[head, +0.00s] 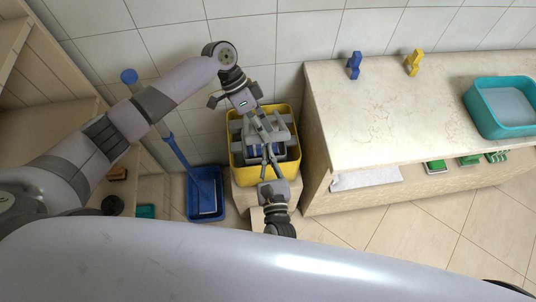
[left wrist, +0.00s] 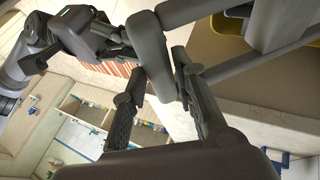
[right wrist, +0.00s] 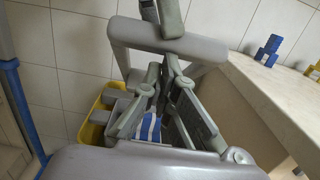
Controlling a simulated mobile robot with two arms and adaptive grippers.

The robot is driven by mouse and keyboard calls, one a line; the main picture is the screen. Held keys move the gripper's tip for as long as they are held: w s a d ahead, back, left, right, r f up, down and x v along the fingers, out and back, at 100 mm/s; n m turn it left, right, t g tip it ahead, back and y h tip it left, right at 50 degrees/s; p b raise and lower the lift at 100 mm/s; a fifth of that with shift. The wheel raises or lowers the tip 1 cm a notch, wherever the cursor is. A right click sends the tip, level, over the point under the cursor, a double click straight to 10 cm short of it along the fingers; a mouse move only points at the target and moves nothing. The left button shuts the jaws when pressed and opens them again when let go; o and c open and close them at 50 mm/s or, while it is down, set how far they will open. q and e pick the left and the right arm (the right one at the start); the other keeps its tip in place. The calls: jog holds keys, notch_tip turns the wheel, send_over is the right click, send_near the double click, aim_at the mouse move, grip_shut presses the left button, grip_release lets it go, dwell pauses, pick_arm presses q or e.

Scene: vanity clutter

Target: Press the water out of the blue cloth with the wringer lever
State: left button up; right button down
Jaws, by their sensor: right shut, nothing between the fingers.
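The yellow bucket (head: 236,163) carries a grey wringer (head: 283,130) with a lever. The blue cloth (head: 252,150) lies low inside the wringer. Its blue and white stripes show between my right fingers in the right wrist view (right wrist: 150,127). My left gripper (head: 261,123) reaches in from above. My right gripper (head: 267,156) is shut and empty over the near side of the wringer, just below the lever frame (right wrist: 122,37). My grippers partly hide the cloth.
Tiled wall is close behind.

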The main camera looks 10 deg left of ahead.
pick_arm(q)
jog(key=o, duration=0.4)
jog(key=shift+w+a+f, duration=0.15)
jog(key=shift+w+f, duration=0.05)
jog(key=shift+w, duration=0.15)
pick_arm(e)
jog(key=shift+w+f, duration=0.1)
jog(key=shift+w, duration=0.15)
pick_arm(q)
jog(key=shift+s, duration=0.1)
